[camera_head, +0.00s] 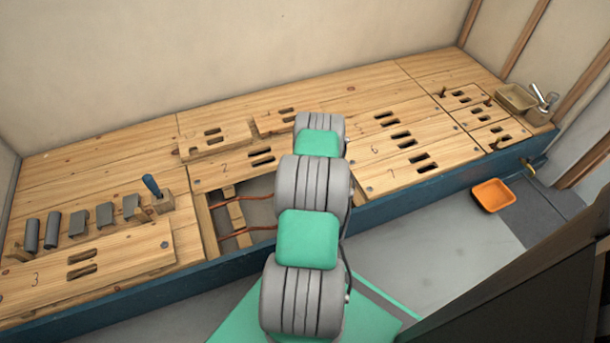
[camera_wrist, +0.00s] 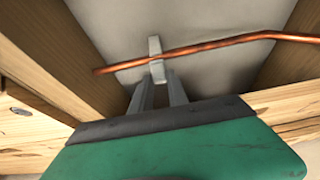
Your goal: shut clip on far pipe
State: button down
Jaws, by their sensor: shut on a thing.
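In the wrist view a copper pipe (camera_wrist: 225,48) runs across a pale recess. A light grey clip (camera_wrist: 155,46) stands upright at the pipe. Whether its jaw is fully closed is too small to tell. My gripper (camera_wrist: 158,76) reaches up to the clip from below, its two grey fingers shut on it. In the head view the far pipe (camera_head: 255,197) and the near pipe (camera_head: 248,231) cross the opening in the floor. There my arm hides the gripper and the clip. I cannot tell from the wrist view alone which pipe it shows.
Wooden joists (camera_wrist: 62,55) wall the recess in the wrist view. Loose floorboards (camera_head: 100,265) lie around the opening. An orange tray (camera_head: 492,195) is on the lower floor at right.

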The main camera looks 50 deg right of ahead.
jog(key=shift+s+a+f+t+h, duration=0.35)
jog(key=shift+s+t+h, duration=0.2)
jog(key=shift+t, duration=0.35)
jog(key=t+b, duration=0.1)
jog(key=t+h+b, duration=0.1)
jog(key=b, duration=0.1)
jog(key=s+f+t+h+b, duration=0.1)
jog(key=b, duration=0.1)
jog(key=shift+s+a+t, duration=0.1)
jog(key=shift+a+t, duration=0.2)
jog(key=c, duration=1.3)
grip_release()
jog(key=shift+r, duration=0.1)
